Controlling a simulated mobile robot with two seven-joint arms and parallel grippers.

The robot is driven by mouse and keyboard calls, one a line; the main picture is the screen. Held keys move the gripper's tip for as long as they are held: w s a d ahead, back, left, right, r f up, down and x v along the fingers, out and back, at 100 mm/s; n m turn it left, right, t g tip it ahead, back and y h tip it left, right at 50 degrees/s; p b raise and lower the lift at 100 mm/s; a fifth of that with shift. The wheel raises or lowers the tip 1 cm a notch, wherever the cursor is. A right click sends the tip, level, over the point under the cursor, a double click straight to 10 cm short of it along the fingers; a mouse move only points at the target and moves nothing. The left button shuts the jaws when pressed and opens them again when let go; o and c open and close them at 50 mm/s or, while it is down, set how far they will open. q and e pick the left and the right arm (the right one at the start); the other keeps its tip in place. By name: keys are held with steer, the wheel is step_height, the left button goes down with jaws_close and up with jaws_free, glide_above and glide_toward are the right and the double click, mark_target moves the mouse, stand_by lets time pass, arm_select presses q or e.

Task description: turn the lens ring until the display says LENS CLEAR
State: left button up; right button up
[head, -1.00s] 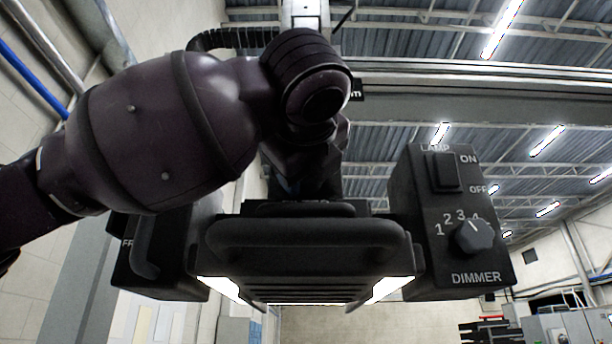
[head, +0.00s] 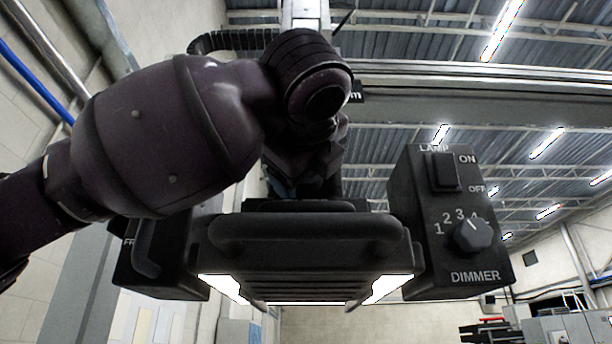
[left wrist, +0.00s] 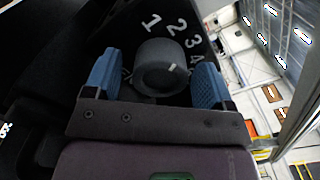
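In the left wrist view a round grey knob (left wrist: 160,68) with a white mark sits on a dark panel, with numbers 1 to 4 around it. The mark points to the right, roughly toward the 4. I cannot tell whether this knob is the lens ring. My left gripper (left wrist: 155,78) is open, with one blue finger on each side of the knob and small gaps showing. No display with readable text shows. My right gripper is in neither view.
In the head view a dark lamp housing (head: 305,232) with a front handle and two lit strips hangs in the middle. A control box (head: 452,262) at right has a LAMP switch (head: 443,172) and a DIMMER knob (head: 473,236). Another dark box (head: 160,262) is at left.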

arm_select(q)
steer(key=shift+s, duration=0.45)
steer(key=s+b, duration=0.2)
steer(key=s, duration=0.8)
